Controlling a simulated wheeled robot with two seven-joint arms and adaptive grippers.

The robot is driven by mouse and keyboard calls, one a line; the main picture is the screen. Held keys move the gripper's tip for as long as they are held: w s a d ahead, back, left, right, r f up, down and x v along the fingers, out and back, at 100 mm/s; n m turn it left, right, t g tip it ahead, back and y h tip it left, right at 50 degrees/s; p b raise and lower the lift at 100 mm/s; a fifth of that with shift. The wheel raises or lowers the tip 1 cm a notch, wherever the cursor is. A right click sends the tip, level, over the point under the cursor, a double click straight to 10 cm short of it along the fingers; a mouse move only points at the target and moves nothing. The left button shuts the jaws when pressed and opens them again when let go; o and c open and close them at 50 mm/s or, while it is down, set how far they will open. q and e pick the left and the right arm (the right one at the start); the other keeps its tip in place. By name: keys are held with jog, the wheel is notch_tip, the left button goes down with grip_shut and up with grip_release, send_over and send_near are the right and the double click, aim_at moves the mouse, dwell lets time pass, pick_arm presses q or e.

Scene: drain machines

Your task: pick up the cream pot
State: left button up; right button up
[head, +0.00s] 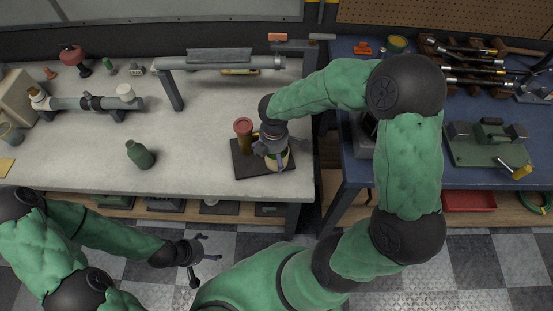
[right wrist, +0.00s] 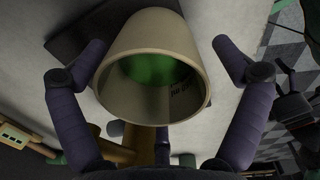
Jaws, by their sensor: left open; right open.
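The cream pot (head: 284,163) stands on a dark mat (head: 243,168) on the pale workbench, mostly hidden under my right gripper (head: 272,150) in the head view. In the right wrist view the cream pot (right wrist: 120,90) shows its open rim and a green inside, with dark lettering there. The open fingers of my right gripper (right wrist: 160,75) lie one on either side of it, with gaps visible; I see no grip on it. My left gripper (head: 210,250) is open and empty over the floor in front of the bench.
A red-topped brown object (head: 243,130) stands on the mat just left of my right gripper. A green bottle (head: 140,155) stands further left. A grey pipe on a stand (head: 220,62) runs behind. A blue bench (head: 345,140) with tools is at right. Bench surface between bottle and mat is clear.

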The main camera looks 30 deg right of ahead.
jog(key=shift+f, duration=0.9)
pick_arm(q)
jog(key=shift+f, duration=0.45)
pick_arm(e)
jog(key=shift+s, duration=0.1)
jog(key=c, duration=1.4)
pick_arm(q)
jog(key=shift+r, duration=0.15)
pick_arm(e)
jog(key=shift+o, duration=0.2)
